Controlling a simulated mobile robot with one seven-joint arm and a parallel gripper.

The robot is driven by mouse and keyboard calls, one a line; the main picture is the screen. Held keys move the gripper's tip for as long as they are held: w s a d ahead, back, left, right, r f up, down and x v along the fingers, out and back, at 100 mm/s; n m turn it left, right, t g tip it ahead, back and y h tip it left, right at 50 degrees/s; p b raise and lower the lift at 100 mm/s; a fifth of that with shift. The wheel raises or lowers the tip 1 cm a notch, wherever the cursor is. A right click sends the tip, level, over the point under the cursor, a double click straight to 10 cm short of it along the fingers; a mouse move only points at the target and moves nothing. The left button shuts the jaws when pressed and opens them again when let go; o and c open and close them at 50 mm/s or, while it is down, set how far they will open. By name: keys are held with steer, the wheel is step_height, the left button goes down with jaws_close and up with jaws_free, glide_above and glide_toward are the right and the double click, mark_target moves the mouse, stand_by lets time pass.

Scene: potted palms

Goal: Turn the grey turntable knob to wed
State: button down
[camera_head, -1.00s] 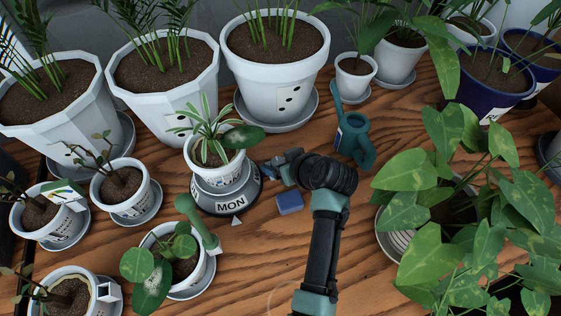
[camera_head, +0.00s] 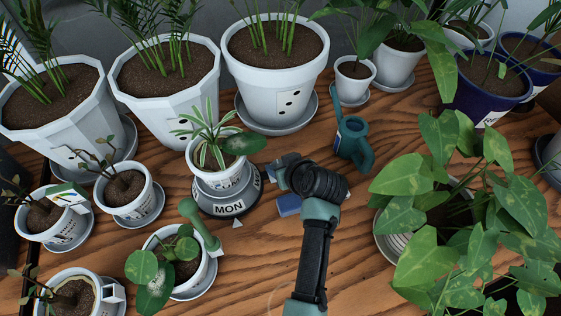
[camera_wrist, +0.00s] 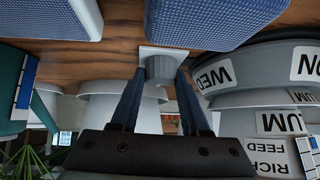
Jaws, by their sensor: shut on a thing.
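A small grey knob (camera_wrist: 160,66) with a pale square plate is between my fingertips in the wrist view. My gripper (camera_head: 284,170) is just right of the turntable in the head view, shut on the knob. My wrist hides the knob there.
A teal watering can (camera_head: 353,143) stands behind to the right. A green-handled tool (camera_head: 198,222) is at the front left. Potted plants crowd the left, back and right. Bare wood lies around my arm.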

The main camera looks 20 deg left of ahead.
steer(key=m+p, duration=0.1)
steer(key=m+t+h+p, duration=0.1)
steer(key=shift+s+a+r+m+h+p, duration=0.2)
steer(key=shift+m+h+p, duration=0.1)
steer(key=shift+p, duration=0.1)
steer(key=shift+a+f+m+t+h+p, duration=0.1)
steer(key=shift+m+t+h+p, duration=0.4)
steer(key=shift+m+h+p, duration=0.6)
steer(key=shift+f+m+h, duration=0.15)
steer(key=shift+m+h, duration=0.45)
steer(key=shift+m, duration=0.6)
steer(key=shift+m+h+b, duration=0.5)
steer(key=shift+m+h, duration=0.2)
steer(key=shift+m, duration=0.3)
steer(key=shift+c, duration=2)
jaws_free()
